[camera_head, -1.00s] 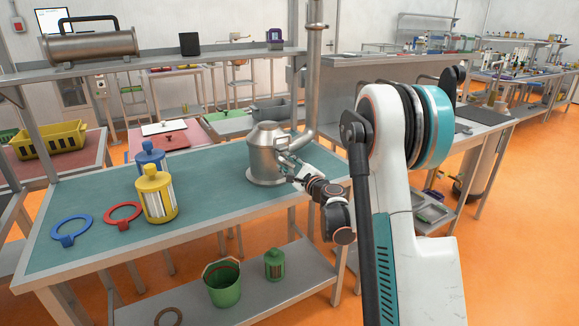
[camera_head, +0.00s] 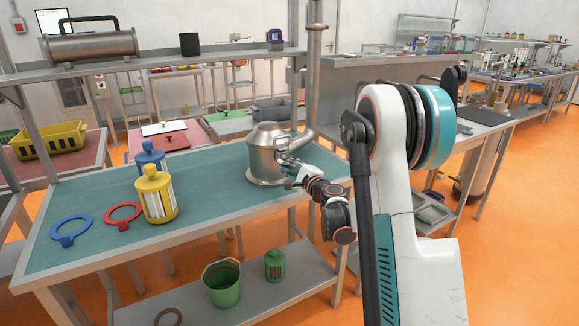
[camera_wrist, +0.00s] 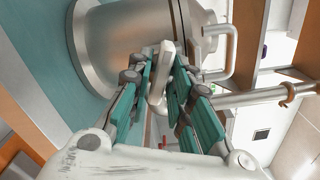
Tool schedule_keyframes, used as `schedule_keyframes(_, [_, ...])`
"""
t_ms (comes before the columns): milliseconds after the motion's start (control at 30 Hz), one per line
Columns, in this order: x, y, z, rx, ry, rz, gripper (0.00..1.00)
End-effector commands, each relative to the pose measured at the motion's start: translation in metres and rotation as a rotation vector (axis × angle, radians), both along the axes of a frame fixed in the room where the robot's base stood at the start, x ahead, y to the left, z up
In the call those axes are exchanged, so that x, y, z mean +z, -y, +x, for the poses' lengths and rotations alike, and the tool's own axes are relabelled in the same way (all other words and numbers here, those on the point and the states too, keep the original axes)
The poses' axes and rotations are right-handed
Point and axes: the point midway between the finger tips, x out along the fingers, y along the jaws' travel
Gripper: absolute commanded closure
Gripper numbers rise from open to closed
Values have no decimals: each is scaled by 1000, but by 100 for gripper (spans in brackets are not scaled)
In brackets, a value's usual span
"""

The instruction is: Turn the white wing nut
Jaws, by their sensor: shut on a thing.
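The white wing nut (camera_wrist: 159,72) is a pale, elongated piece between my gripper's fingertips in the wrist view, next to the metal vessel's wall. My gripper (camera_wrist: 160,78) has teal-padded fingers on both sides of it and is shut on it. The metal vessel (camera_head: 264,158) is a brushed steel pot with a domed top, upright on the teal table. It fills the upper left of the wrist view (camera_wrist: 115,45). In the head view my gripper (camera_head: 288,165) is at the vessel's right side, and the wing nut is too small to make out there.
A yellow canister (camera_head: 156,196), a blue canister (camera_head: 150,156), a red ring (camera_head: 123,214) and a blue ring (camera_head: 70,229) stand or lie on the table's left. A vertical pipe (camera_head: 314,70) rises behind the vessel.

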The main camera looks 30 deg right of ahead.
Motion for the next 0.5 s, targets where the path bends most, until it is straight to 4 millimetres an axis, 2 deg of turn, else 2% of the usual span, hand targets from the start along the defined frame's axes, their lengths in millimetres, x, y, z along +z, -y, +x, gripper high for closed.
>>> schedule_keyframes(500, [0,0,-1,0,11,-344,100])
